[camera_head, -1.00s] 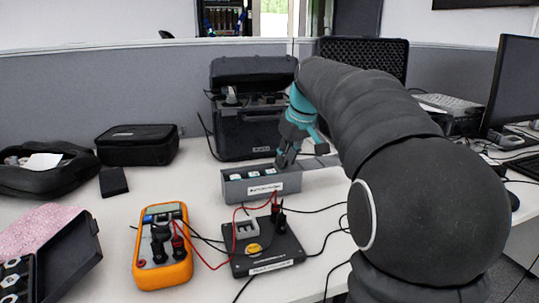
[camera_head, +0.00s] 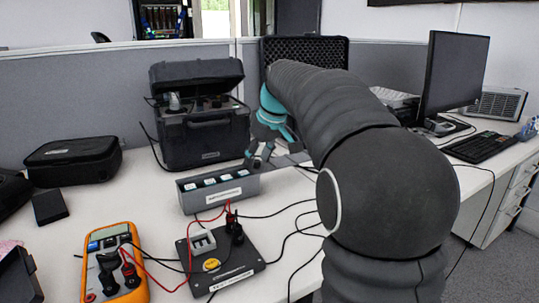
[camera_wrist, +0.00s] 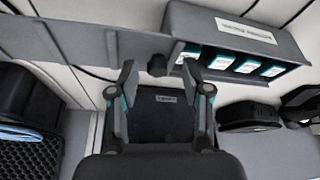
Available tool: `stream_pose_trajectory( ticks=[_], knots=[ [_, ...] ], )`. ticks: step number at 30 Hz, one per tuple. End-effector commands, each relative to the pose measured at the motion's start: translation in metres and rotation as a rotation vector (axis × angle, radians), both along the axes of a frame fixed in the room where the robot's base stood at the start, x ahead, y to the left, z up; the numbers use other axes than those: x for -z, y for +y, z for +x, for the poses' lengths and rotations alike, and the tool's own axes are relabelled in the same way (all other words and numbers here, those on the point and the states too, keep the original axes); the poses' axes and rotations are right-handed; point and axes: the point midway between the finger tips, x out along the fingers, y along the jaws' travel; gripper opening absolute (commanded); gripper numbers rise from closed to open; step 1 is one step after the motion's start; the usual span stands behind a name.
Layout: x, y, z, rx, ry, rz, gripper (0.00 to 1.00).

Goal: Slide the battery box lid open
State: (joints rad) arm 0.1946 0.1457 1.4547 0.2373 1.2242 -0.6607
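The grey battery box (camera_head: 232,189) stands on the table, and several batteries (camera_head: 210,182) show in its open top. The box (camera_wrist: 255,35) also shows at the top of the wrist view. Its grey lid (camera_head: 291,160) sticks out past the box's right end. In the wrist view the lid (camera_wrist: 110,42) runs left from the box, with a dark knob (camera_wrist: 157,65) near the box end. My gripper (camera_head: 261,160) is at that end. In the wrist view its fingers (camera_wrist: 160,72) are apart, one each side of the knob, with gaps visible.
A black tester (camera_head: 222,259) with cables and an orange multimeter (camera_head: 113,268) stand in front of the box. A large black case (camera_head: 204,133) stands behind it. A black pouch (camera_head: 73,161) lies at the left. A monitor (camera_head: 453,78) stands at the right.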

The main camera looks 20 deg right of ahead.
Motion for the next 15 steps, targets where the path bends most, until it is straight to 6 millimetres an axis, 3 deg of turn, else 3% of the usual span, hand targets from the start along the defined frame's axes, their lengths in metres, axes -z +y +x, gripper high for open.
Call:
stream_pose_trajectory(
  ticks=[8, 15],
  knots=[
    [-0.004, 0.002, -0.001, -0.004, -0.001, 0.000, 0.48],
    [-0.038, -0.003, -0.011, -0.006, -0.004, -0.001, 0.48]
  ],
)
